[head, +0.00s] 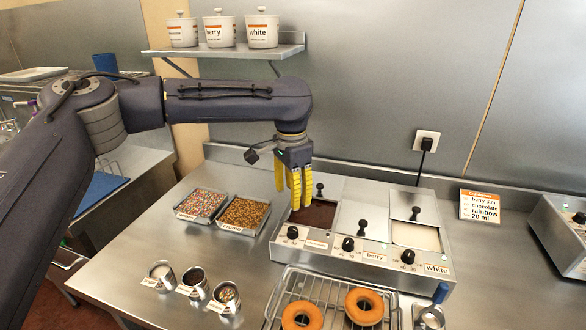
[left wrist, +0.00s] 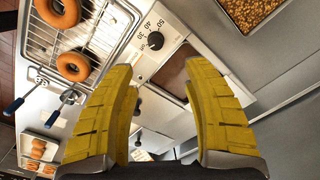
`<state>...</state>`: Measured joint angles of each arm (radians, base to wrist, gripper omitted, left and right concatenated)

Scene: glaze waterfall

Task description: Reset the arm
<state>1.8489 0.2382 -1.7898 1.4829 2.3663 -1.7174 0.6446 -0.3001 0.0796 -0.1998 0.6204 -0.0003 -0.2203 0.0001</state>
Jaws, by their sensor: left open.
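My left arm reaches in from the left in the head view. Its yellow-fingered left gripper (head: 294,190) hangs pointing down over the left well of the glaze warmer (head: 345,255). In the left wrist view the two yellow fingers of the left gripper (left wrist: 160,85) are spread apart with nothing between them. The brown glaze well (left wrist: 178,78) shows past the fingers, and it is also partly visible beside the gripper in the head view (head: 318,214). My right gripper is in neither view.
A wire rack (head: 283,293) with two doughnuts (head: 302,316) stands in front of the warmer. Two topping trays (head: 243,214) lie left of it, with small metal cups (head: 193,281) in front. A shelf (head: 225,50) with labelled jars is behind the arm. A recipe card (head: 480,206) stands right.

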